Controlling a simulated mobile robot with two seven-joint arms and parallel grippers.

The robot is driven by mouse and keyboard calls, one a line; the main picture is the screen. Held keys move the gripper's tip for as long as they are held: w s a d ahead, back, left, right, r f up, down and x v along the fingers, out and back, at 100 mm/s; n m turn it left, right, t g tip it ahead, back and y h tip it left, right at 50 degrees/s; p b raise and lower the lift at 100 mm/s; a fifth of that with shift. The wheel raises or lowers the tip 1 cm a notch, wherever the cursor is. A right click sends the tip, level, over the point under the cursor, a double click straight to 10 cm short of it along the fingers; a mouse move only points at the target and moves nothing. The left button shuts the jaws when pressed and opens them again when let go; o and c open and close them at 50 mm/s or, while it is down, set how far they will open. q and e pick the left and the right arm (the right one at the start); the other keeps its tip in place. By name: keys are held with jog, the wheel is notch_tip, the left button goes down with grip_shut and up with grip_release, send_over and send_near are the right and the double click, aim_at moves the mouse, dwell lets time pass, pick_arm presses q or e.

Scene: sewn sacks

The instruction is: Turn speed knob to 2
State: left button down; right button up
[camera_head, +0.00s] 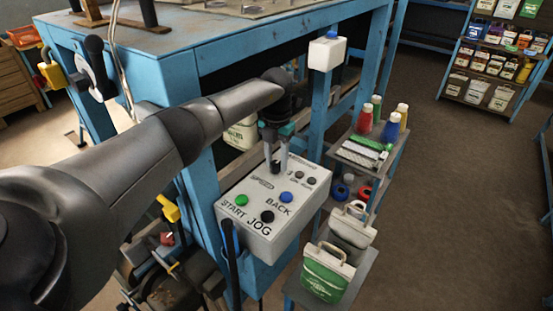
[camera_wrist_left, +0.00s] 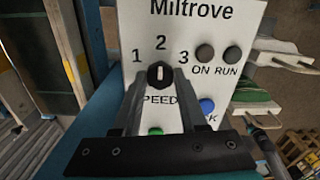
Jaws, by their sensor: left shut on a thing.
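The white control box (camera_head: 262,232) is mounted on the blue bench frame. Its black speed knob (camera_wrist_left: 159,75) sits above the SPEED label, with the numbers 1, 2 and 3 printed around it. The knob's white pointer mark is upright and points at the 2. My left gripper (camera_head: 275,160) reaches down onto the upper part of the box. In the left wrist view its two fingers are on either side of the knob, shut on it. The knob is partly hidden between the fingers in the head view. My right gripper is not in view.
A green START button (camera_head: 241,200), a blue BACK button (camera_head: 285,197) and a black JOG button (camera_head: 267,216) are close below the knob. A small shelf with bottles (camera_head: 365,122) and green-and-white sacks (camera_head: 326,272) stand to the right. Open floor lies farther right.

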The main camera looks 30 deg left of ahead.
aim_at(276, 164)
pick_arm(q)
jog(key=shift+c, duration=2.2)
grip_release()
jog(key=shift+r, duration=0.1)
notch_tip(276, 164, up, 15)
jog(key=b, duration=0.1)
